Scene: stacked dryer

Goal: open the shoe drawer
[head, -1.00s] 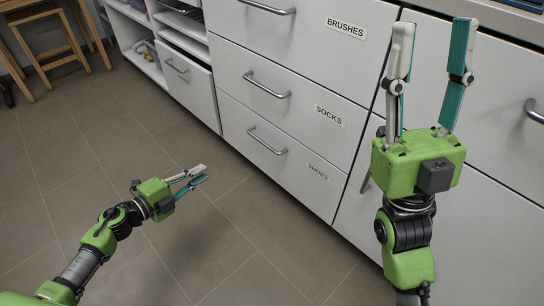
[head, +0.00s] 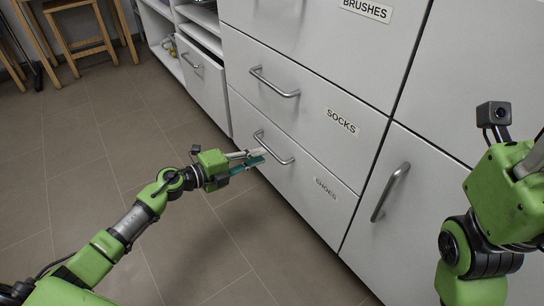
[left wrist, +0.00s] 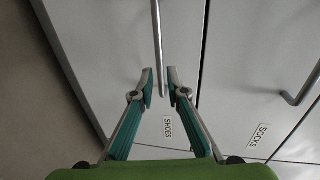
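The shoe drawer (head: 300,185) is the lowest drawer, white, labelled SHOES, with its front flush with the cabinet. Its metal bar handle (head: 278,152) is at the fingertips of my left gripper (head: 259,158). In the left wrist view the drawer front (left wrist: 125,50) fills the middle, and the handle (left wrist: 158,45) runs between the two parted fingertips of my left gripper (left wrist: 160,80). The fingers are open, with a gap visible on each side of the bar. My right gripper (head: 505,190) is at the right edge, its fingers mostly cut off.
The SOCKS drawer (head: 310,110) and BRUSHES drawer (head: 325,35) sit above, both shut. A cabinet door (head: 430,220) with a handle is to the right. Open shelves (head: 160,40) and wooden stools (head: 80,35) are at the back left. The floor before the drawers is clear.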

